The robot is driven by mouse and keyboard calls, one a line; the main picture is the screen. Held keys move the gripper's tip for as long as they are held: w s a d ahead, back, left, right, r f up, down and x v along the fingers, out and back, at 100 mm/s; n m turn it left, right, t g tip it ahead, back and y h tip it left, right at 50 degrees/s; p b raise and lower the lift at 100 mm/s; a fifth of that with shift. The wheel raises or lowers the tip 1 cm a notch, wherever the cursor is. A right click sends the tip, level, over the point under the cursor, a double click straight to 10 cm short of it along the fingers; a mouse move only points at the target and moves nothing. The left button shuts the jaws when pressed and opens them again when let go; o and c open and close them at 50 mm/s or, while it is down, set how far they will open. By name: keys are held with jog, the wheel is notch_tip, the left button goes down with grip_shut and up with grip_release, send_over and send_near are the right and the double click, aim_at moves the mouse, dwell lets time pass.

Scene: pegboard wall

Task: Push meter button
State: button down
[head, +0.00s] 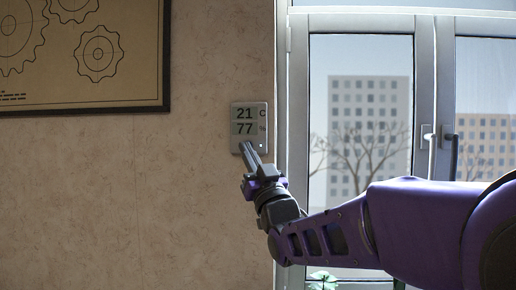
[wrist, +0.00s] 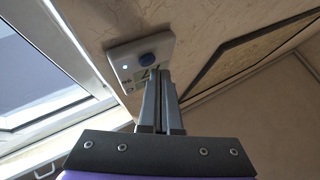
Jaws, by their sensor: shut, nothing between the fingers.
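The meter (head: 249,116) is a small grey wall box with two displays, reading 21 C above and 77 below. In the wrist view the gripper's fingertips (wrist: 159,70) overlap the displays close to the button. I cannot tell whether they touch the meter.
A window (head: 360,45) with a white frame and handles stands right of the meter, with my purple arm in front of it. A framed gear drawing (head: 75,75) hangs at the upper left. The bare beige wall (head: 120,200) below it is clear.

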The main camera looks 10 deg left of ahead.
jog(key=s+b, duration=0.4)
jog(key=s, duration=0.2)
jog(key=shift+s+d+r+b, duration=0.15)
jog(key=shift+b, duration=0.25)
